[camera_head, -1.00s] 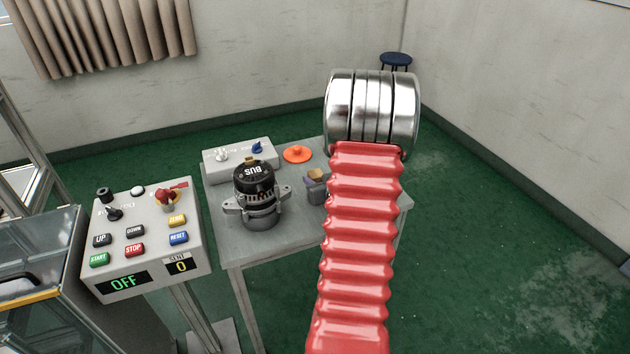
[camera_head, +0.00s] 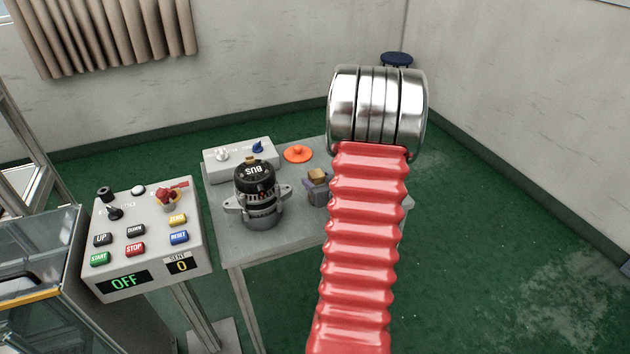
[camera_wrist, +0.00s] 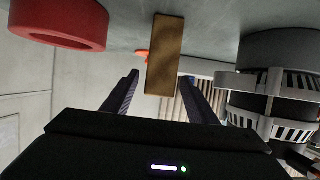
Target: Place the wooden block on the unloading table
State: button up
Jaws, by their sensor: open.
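The wooden block (camera_wrist: 165,55) stands upright on the grey table (camera_wrist: 205,32), which appears at the top of the upside-down wrist view. My gripper (camera_wrist: 160,76) is open, with one dark finger on each side of the block and visible gaps between. In the head view only the top of the block (camera_head: 317,174) shows, above a small grey-purple part that seems to be one of my fingers. My metal wrist and red sleeve hide the right part of the table (camera_head: 285,239) in that view.
An alternator (camera_head: 260,196) stands left of the block. A grey switch box (camera_head: 238,155) and an orange button (camera_head: 298,153) sit behind. A red ring (camera_wrist: 60,22) lies across from the alternator in the wrist view. A control panel (camera_head: 150,240) reading OFF stands at left.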

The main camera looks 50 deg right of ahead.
jog(key=v, duration=1)
jog(key=shift+s, duration=0.2)
dwell(0.4)
jog(key=w+a+r+n+g, duration=0.1)
jog(key=w+a+r, duration=0.25)
jog(key=a, duration=0.25)
jog(key=w+a+r+n+g+y, duration=0.1)
jog(key=w+a+r, duration=0.1)
jog(key=a+r, duration=0.3)
jog(key=w+a+r+g, duration=0.1)
jog(key=w+a+r, duration=0.1)
jog(key=a, duration=0.5)
jog(key=s+a+r+n+g+y, duration=0.1)
jog(key=s+a, duration=0.3)
jog(key=a, duration=0.5)
jog(key=s+a+r+n+g+y, duration=0.1)
jog(key=s+a+y, duration=0.2)
jog(key=a, duration=0.6)
jog(key=s+a+r+n+y, duration=0.2)
jog(key=s+a, duration=0.2)
jog(key=a, duration=0.5)
jog(key=shift+s+g, duration=0.3)
jog(key=shift+g, duration=0.1)
jog(key=shift+a, duration=0.1)
jog(key=shift+c, duration=0.5)
